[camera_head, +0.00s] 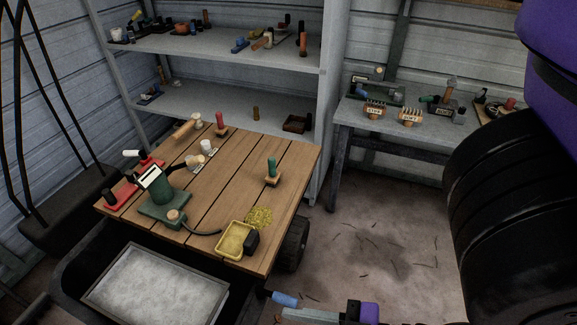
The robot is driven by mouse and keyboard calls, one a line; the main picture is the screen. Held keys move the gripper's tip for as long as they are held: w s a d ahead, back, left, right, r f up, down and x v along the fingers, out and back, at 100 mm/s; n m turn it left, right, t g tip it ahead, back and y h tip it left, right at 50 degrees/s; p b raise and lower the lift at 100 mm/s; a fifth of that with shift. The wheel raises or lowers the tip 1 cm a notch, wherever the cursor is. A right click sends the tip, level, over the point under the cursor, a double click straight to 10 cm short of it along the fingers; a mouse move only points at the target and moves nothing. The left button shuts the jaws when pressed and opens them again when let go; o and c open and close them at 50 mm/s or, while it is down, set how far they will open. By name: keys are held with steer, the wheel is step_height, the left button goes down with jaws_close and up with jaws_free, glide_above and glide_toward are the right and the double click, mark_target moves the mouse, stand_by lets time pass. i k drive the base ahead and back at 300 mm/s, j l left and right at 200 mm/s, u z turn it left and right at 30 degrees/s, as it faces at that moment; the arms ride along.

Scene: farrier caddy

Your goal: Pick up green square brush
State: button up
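The green square brush (272,172) stands on the right part of the wooden table top, with an upright green handle on a small square wooden base. Clear board surrounds it. A large purple and black part of my arm fills the right edge of the view, well apart from the brush. I cannot make out my gripper's fingers in this view.
On the wooden table top (238,178) are a green device (162,192), a yellow tray (236,240) and a red-handled brush (220,124). Grey shelves (225,95) stand behind; a grey bench (400,126) stands right. A blue-handled item (285,299) lies at the bottom edge.

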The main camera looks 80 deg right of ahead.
mark_target(272, 179)
steer(key=z, duration=1.35)
